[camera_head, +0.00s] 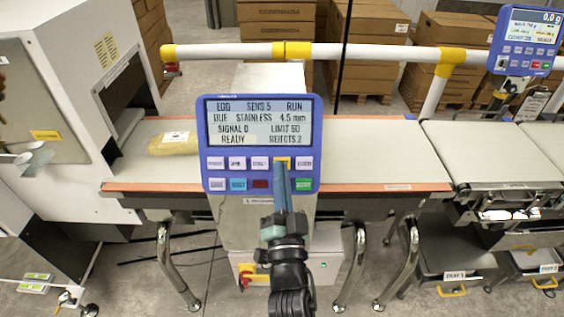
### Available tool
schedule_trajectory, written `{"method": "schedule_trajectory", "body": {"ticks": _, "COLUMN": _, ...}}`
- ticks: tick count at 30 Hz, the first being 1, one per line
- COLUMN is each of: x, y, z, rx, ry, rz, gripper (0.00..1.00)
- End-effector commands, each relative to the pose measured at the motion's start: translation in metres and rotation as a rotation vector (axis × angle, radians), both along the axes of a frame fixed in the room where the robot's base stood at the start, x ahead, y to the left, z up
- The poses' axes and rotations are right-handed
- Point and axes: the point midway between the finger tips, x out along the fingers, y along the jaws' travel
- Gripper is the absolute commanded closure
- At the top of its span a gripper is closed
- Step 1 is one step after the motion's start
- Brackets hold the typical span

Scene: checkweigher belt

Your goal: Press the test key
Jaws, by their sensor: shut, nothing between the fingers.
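The blue control panel (210,120) stands in the middle of the view with its lit display (258,123) reading "RUN", "SENS 5", "SIGNAL 0", "LIMIT 50" and "READY". Two rows of keys lie under the display. A yellow key (283,160) shows in the upper row, fourth from the left; its lower part is hidden by my gripper. My gripper (282,168) is shut and empty, with its blue fingertips at or just in front of that key. I cannot tell whether they touch it. The key labels are too small to read surely.
A bagged product (174,144) lies on the belt (370,150) left of the panel, by the white machine's opening. A white and yellow rail (380,53) runs behind. A second blue panel (527,42) stands at upper right. Stacked cartons (368,22) fill the back.

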Motion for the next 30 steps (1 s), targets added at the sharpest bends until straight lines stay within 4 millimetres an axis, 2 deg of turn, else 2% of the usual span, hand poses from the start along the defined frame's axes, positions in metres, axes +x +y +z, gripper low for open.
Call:
{"method": "schedule_trajectory", "body": {"ticks": 20, "x": 0.0002, "y": 0.0000, "z": -0.0001, "rx": 0.000, "ry": 0.000, "rz": 0.000, "gripper": 1.00}}
{"method": "schedule_trajectory", "body": {"ticks": 30, "x": 0.0079, "y": -0.0001, "z": -0.0041, "rx": 0.001, "ry": 0.000, "rz": 0.000, "gripper": 1.00}}
